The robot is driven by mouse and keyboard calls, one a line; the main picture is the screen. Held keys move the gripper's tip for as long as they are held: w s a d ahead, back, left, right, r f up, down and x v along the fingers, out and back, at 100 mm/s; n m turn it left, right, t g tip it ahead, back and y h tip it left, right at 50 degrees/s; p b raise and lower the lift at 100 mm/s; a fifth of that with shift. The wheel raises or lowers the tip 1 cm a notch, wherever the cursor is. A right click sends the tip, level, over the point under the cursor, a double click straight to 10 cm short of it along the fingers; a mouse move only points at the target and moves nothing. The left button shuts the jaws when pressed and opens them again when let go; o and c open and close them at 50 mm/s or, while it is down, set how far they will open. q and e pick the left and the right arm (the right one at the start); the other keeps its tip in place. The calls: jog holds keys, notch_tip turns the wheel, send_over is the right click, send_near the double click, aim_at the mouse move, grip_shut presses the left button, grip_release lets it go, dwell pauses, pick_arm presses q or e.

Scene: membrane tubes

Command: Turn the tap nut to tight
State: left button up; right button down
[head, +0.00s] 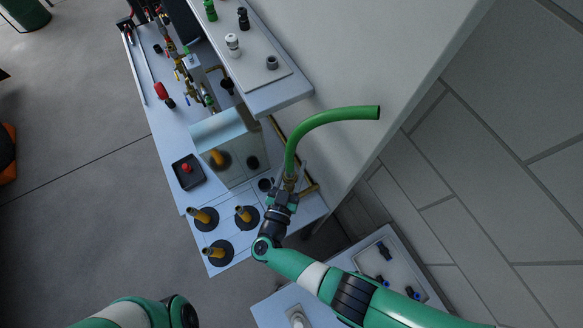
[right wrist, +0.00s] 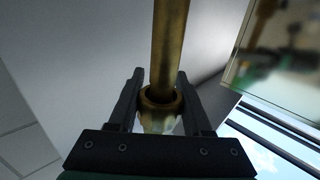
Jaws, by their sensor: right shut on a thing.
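The tap nut (right wrist: 160,98) is a brass collar around a brass pipe (right wrist: 170,45) in the right wrist view. My right gripper (right wrist: 160,76) has one dark finger on each side of the nut and is shut on it. In the head view my right gripper (head: 288,184) is at the lower end of a curved green hose (head: 330,117), beside the brass pipework. The nut is too small and covered there to make out, and how tight it is cannot be told. My left gripper is out of view; only part of my left arm shows at the bottom left.
A glossy box (head: 225,145) stands on the bench left of my right gripper. Several orange-topped pegs on dark bases (head: 246,216) stand below it. A raised shelf (head: 262,88) with small parts is above. A tray (head: 377,262) lies at lower right. A pale wall rises at right.

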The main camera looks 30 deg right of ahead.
jog(key=shift+s+d+r+m+g+h+b, duration=0.15)
jog(key=shift+m+g+h+b, duration=0.65)
jog(key=shift+b, duration=0.4)
jog(key=shift+s+d+f+m+g+h+b, duration=0.15)
jog(key=shift+m+g+h+b, duration=0.4)
jog(key=shift+g+b, duration=0.55)
jog(key=shift+s+r+m+g+h+b, duration=0.15)
jog(key=shift+m+g+h+b, duration=0.55)
jog(key=shift+b, duration=0.6)
jog(key=shift+c, duration=1.7)
grip_release()
jog(key=b+v, duration=0.5)
jog(key=v, duration=0.6)
jog(key=shift+s+a+r, duration=0.15)
jog(key=shift+a, duration=0.1)
